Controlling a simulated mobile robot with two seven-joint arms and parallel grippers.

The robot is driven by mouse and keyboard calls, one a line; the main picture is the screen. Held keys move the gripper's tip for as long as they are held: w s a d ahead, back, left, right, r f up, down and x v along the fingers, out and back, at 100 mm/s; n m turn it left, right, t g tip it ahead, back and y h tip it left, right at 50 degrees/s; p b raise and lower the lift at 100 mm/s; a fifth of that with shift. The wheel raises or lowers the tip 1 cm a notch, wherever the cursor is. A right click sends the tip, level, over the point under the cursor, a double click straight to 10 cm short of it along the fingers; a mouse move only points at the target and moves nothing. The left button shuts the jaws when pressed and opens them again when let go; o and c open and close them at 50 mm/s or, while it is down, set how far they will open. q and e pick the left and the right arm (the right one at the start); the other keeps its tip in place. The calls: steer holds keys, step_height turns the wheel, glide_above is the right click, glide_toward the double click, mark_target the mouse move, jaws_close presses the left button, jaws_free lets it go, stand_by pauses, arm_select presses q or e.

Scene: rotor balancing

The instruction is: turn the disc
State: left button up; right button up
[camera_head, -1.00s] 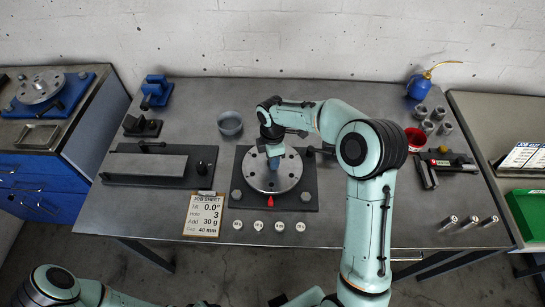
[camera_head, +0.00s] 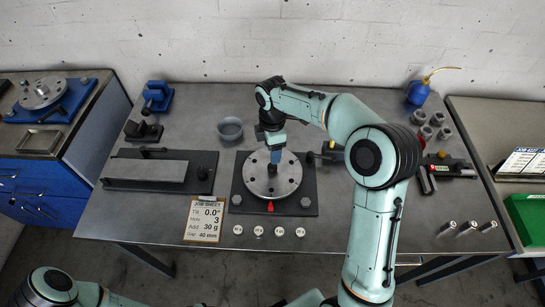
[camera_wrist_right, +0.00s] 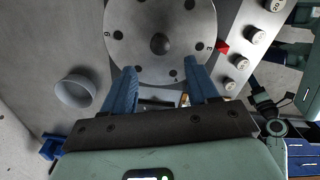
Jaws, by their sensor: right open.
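The grey metal disc (camera_head: 262,183), with a ring of holes and a dark central hub, lies on a black base plate (camera_head: 239,199). It also shows at the top of the right wrist view (camera_wrist_right: 136,36). A red pointer (camera_head: 270,206) sits at its front edge. My right gripper (camera_head: 276,158) is over the disc's back part. In the wrist view its two blue fingers (camera_wrist_right: 164,76) are spread, with nothing between them, near the disc's rim. Touch cannot be told. My left arm shows at the lower left, but its gripper is not in view.
Several white-topped weights (camera_head: 258,231) and a job sheet (camera_head: 204,219) lie in front. A grey bowl (camera_head: 230,128) stands behind left and a long black fixture (camera_head: 125,181) lies left. Metal cylinders (camera_head: 447,228) and a blue oil can (camera_head: 418,93) are right.

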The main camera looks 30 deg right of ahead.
step_height(320, 180, up, 5)
steer(key=shift+r, duration=0.15)
stand_by(0.6)
